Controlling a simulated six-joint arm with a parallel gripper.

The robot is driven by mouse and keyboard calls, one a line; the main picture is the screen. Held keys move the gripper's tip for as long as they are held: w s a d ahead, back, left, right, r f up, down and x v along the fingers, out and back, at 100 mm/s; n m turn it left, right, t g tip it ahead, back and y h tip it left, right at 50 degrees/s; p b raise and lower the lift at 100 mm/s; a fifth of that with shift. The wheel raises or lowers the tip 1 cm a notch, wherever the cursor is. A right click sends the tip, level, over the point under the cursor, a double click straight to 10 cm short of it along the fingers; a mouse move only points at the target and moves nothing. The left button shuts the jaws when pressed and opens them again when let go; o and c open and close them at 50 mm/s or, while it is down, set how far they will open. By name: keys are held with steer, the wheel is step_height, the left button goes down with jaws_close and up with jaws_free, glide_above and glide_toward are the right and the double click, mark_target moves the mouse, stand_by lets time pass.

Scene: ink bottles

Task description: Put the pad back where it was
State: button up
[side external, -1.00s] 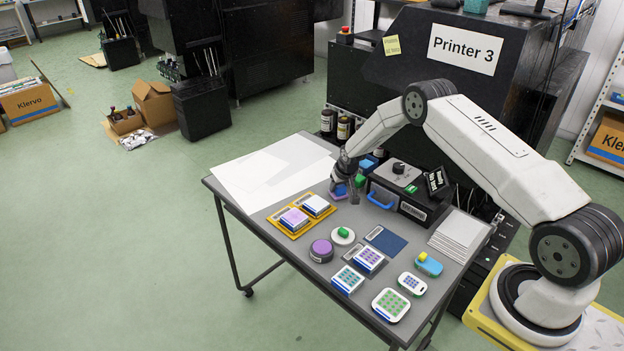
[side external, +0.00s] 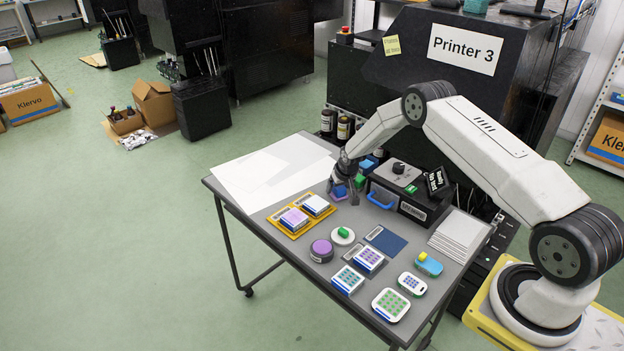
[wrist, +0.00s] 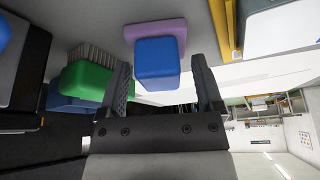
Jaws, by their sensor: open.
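My gripper (side external: 342,192) is low over the far part of the table. In the wrist view my gripper (wrist: 165,90) has its fingers spread apart. A blue block on a purple base (wrist: 158,58) stands between or just beyond them, with gaps on both sides. It also shows in the side view as a small blue and purple piece (side external: 340,191). I cannot tell which piece is the task's pad. A dark blue flat piece (side external: 390,242) lies near the table's middle.
Green (wrist: 87,80) and blue blocks stand close beside my gripper. A black box with a blue handle (side external: 412,190) is to the right. A round purple piece (side external: 321,248), several patterned blocks and a paper stack (side external: 459,236) occupy the front. White sheets (side external: 262,172) cover the back left.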

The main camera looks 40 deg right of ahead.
steer(key=v, duration=1.2)
stand_by(0.3)
steer(key=shift+r, duration=0.15)
stand_by(0.4)
steer(key=s+a+r+n+y, duration=0.1)
steer(key=s+a+r+n, duration=0.1)
steer(key=s+a+r, duration=0.85)
steer(key=s+a+n, duration=0.1)
steer(key=s+a, duration=0.4)
steer(key=s, duration=0.2)
steer(key=s+a+r+n+g, duration=0.1)
steer(key=s+a, duration=0.3)
steer(key=s, duration=0.4)
steer(key=shift+a+g+y, duration=0.3)
steer(key=shift+a+y, duration=0.1)
